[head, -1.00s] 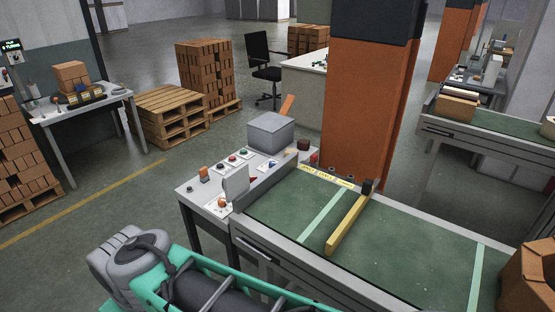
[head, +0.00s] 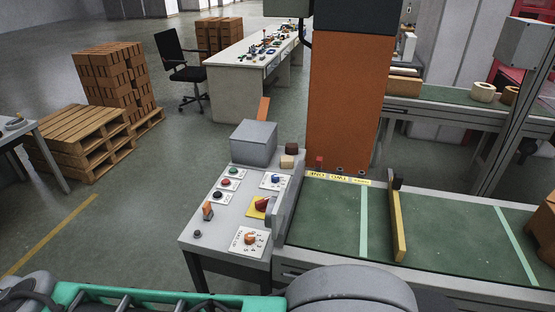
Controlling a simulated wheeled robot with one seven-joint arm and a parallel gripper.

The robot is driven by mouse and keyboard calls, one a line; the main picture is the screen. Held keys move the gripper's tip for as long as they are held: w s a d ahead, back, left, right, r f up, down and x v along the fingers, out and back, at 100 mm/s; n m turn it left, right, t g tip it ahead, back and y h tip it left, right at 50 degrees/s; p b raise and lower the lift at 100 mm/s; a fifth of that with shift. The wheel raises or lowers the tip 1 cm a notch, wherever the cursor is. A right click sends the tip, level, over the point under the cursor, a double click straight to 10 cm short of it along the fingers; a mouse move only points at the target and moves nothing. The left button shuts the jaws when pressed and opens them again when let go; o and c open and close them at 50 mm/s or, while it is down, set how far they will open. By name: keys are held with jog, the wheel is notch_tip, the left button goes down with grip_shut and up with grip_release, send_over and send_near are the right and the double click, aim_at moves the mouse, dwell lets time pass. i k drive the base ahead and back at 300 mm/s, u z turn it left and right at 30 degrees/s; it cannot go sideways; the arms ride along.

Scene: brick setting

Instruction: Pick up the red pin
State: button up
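A small red upright piece (head: 319,162), likely the red pin, stands at the far edge of the conveyor, at the left end of a yellow lettered label (head: 342,178). It is small in the picture, so its exact shape is hard to tell. My gripper is out of view; only parts of my body and a grey rounded arm link show along the bottom edge.
A control table (head: 215,212) with buttons, a red knob (head: 263,203) and a grey box (head: 253,143) adjoins the conveyor's left end. A yellow bar (head: 398,227) crosses the green belt (head: 335,215). An orange pillar (head: 350,100) rises behind. Pallets (head: 80,135) stand left.

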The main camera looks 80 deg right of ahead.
aim_at(318, 160)
jog(key=i, duration=0.55)
jog(key=z, duration=3.15)
jog(key=i, duration=0.5)
